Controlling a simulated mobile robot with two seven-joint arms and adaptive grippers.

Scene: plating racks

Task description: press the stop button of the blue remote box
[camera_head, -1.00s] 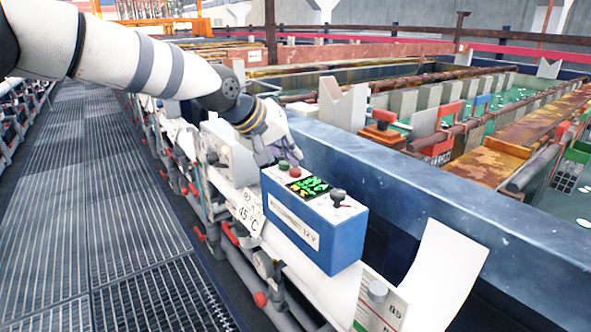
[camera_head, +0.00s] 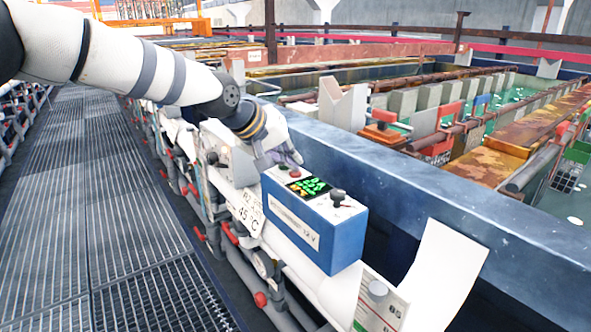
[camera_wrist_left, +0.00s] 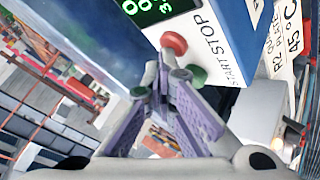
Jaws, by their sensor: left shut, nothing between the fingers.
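The blue remote box (camera_head: 318,238) stands on the rail at the picture's centre, its top carrying buttons, a green-lit display and a black knob. The red stop button (camera_head: 295,173) shows on its top, and also in the left wrist view (camera_wrist_left: 173,43) beside the word STOP. The green start button (camera_wrist_left: 197,75) is beside the word START. My left gripper (camera_head: 290,158) is shut and empty, at the button end of the box. In the left wrist view its fingertips (camera_wrist_left: 171,70) are between the two buttons, close to the red one; I cannot tell whether they touch it. My right gripper is not in view.
A white sign reading 45 °C (camera_head: 246,212) hangs beside the box. The blue tank edge (camera_head: 420,190) runs behind the box. The grating walkway (camera_head: 120,220) at left is clear.

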